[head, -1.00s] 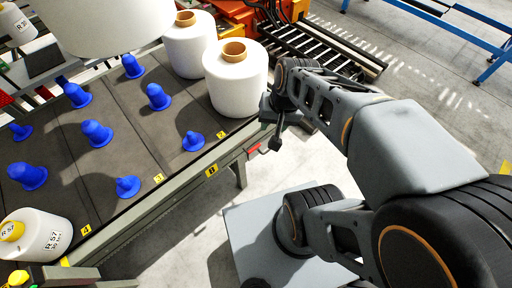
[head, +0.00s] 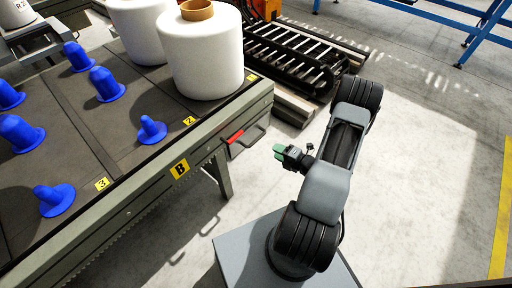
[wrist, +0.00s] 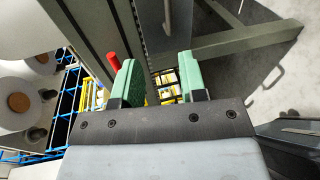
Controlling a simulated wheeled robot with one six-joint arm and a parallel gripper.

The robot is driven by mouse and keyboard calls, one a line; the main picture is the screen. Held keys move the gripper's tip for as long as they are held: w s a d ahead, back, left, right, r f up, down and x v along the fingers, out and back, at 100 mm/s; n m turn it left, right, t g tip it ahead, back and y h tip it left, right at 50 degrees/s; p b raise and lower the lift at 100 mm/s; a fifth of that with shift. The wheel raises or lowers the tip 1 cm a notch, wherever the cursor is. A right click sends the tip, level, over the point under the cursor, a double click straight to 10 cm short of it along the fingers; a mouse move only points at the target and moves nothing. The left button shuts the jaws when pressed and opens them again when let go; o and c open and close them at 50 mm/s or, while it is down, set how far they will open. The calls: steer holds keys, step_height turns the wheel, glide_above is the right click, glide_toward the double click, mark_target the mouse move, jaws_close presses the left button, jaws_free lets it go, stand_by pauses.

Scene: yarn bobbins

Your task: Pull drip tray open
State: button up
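A red handle (head: 235,136) sits at the near side of the table's right end, by a grey metal part (head: 247,140) that appears to be the drip tray. Most of that part is hidden under the table. My gripper (head: 279,151), with green fingertips, is right of the handle and apart from it. In the wrist view my gripper (wrist: 161,82) is open, with nothing seen held between its fingers. There the red handle (wrist: 113,62) stands just left of the left finger, outside the gap.
The grey table (head: 120,205) carries blue pegs (head: 151,130) and white bobbins (head: 207,55). A roller conveyor (head: 290,60) stands behind. Blue frames (head: 420,20) are at the back right. The floor around my arm is clear.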

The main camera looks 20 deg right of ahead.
mark_target(255, 141)
steer(key=shift+m, duration=0.5)
steer(key=shift+d+f+b+x, duration=0.2)
steer(key=shift+b+x, duration=0.5)
steer(key=shift+x, duration=1.55)
steer(key=shift+d+f+b+x, duration=0.2)
steer(key=shift+b+x, duration=0.55)
steer(key=shift+x, duration=1.5)
steer(key=shift+d+f+b+x, duration=0.2)
steer(key=shift+b+x, duration=0.5)
steer(key=shift+x, duration=1.55)
steer(key=shift+w, duration=0.15)
steer(key=shift+c, duration=0.4)
jaws_close()
